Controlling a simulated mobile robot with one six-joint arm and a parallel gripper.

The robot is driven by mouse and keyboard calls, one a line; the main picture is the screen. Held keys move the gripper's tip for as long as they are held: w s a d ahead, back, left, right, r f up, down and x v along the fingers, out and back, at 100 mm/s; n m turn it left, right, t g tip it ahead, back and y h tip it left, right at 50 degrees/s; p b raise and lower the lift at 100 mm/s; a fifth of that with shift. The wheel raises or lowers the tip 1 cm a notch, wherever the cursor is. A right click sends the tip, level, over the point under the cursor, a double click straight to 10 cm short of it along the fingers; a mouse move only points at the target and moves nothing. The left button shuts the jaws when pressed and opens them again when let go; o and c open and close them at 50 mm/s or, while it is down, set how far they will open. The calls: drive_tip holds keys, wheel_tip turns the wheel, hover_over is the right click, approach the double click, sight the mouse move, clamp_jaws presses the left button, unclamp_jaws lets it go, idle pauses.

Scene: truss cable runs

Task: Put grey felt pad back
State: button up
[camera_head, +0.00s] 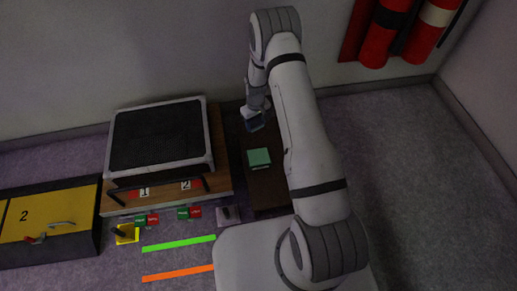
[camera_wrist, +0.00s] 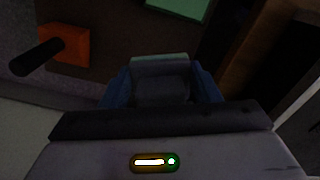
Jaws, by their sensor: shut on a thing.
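My gripper (camera_wrist: 163,84) shows in the wrist view with its blue fingers on either side of a grey block-like piece, which I take to be the grey felt pad (camera_wrist: 160,66). The piece has a paler top edge; much of it is dim and its shape is hard to make out. In the head view my gripper (camera_head: 255,123) hangs at the far end of the narrow dark brown bench (camera_head: 268,192), beyond a green pad (camera_head: 258,157). The green pad lies flat on the bench, apart from the gripper, and its edge shows in the wrist view (camera_wrist: 180,8).
Left of the bench stands a wooden table with a dark mesh-topped box (camera_head: 160,137) and levers marked 1 and 2. A yellow-fronted cabinet (camera_head: 52,220) is at far left. Red cylinders (camera_head: 385,30) hang at the back right. An orange block (camera_wrist: 72,46) with a black handle shows in the wrist view.

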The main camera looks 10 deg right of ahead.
sight(256, 142)
drive_tip(key=f, duration=0.1)
drive_tip(key=w+f+b, duration=0.1)
drive_tip(key=shift+f, duration=0.4)
wheel_tip(256, 142, down, 9)
drive_tip(key=b, duration=0.4)
drive_tip(key=shift+f, duration=0.1)
drive_tip(key=shift+f+b, duration=0.15)
drive_tip(key=shift+b, duration=0.15)
drive_tip(key=o, duration=0.9)
